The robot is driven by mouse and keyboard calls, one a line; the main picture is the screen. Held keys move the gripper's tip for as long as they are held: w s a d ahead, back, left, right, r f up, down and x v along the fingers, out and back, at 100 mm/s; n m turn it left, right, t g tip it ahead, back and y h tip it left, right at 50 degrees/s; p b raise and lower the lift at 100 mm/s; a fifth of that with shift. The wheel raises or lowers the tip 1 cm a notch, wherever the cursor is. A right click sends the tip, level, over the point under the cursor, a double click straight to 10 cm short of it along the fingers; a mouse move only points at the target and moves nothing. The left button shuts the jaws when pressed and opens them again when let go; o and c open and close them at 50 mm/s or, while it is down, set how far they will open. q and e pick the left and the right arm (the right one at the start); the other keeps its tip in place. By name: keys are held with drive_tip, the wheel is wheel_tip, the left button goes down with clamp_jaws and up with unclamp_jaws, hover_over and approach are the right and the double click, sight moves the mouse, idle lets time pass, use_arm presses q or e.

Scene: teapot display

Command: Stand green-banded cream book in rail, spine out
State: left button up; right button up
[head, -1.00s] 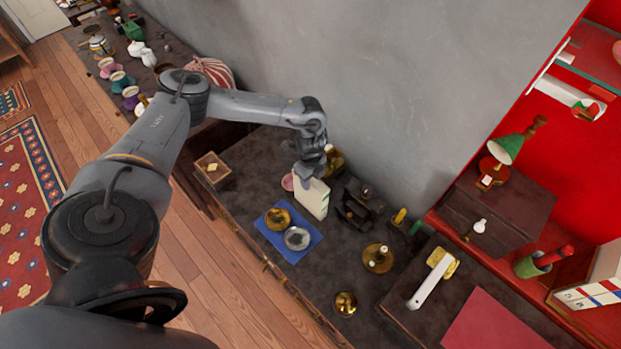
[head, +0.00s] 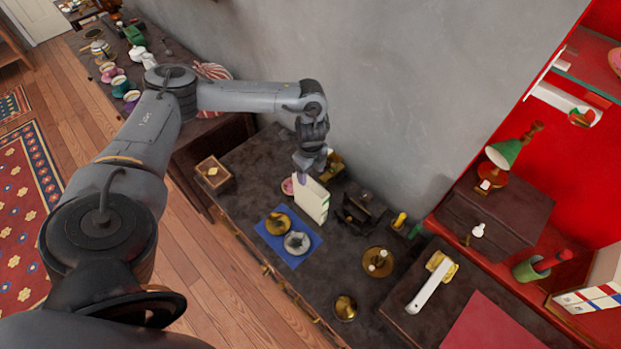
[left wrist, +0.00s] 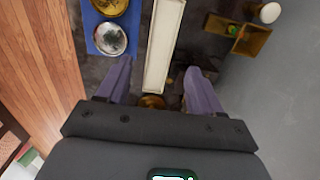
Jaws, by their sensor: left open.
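The cream book (head: 311,202) with a green band stands upright on the dark counter, beside the blue mat. My left gripper (head: 308,172) is open just above the book's top edge. In the left wrist view the book (left wrist: 163,45) runs lengthwise between the spread purple fingers of the gripper (left wrist: 160,85), with a gap on each side. A dark low holder with upright parts (head: 356,210), perhaps the rail, stands just right of the book; I cannot tell for sure. My right gripper is not in view.
The blue mat (head: 266,238) bears a gold dish (head: 278,223) and a silver dish (head: 297,243) in front of the book. A brass piece (head: 333,165) stands behind, near the grey wall. A brass plate (head: 378,262) lies to the right. Bare counter shows left of the mat.

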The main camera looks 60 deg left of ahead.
use_arm(q)
wheel_tip(320, 180, up, 5)
drive_tip(key=w+d+f+m+t+h, duration=0.1)
drive_tip(key=w+d+f+m+t, duration=0.15)
drive_tip(key=d, duration=0.75)
drive_tip(key=w+d+f+m+t+h, duration=0.1)
drive_tip(key=w+d+f, duration=0.15)
drive_tip(key=d, duration=0.65)
drive_tip(key=s+d+r+n+t+h, duration=0.1)
drive_tip(key=s+d+n+t, duration=0.1)
drive_tip(key=d, duration=0.8)
drive_tip(key=s+d+r+n+t+h, duration=0.1)
drive_tip(key=d+r+t+h, duration=0.1)
drive_tip(key=d, duration=0.7)
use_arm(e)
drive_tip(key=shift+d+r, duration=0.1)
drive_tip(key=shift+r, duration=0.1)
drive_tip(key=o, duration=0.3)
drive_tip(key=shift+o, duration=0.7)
use_arm(q)
drive_tip(key=s+a+f+n+g+y, duration=0.1)
drive_tip(key=s+a+n+g+y, duration=0.3)
drive_tip(key=s+a+n, duration=0.8)
drive_tip(key=s+n, duration=0.1)
drive_tip(key=s, duration=0.2)
drive_tip(key=shift+s+a+f+y, duration=0.3)
drive_tip(key=shift+s+f+y, duration=0.05)
drive_tip(key=shift+y, duration=0.05)
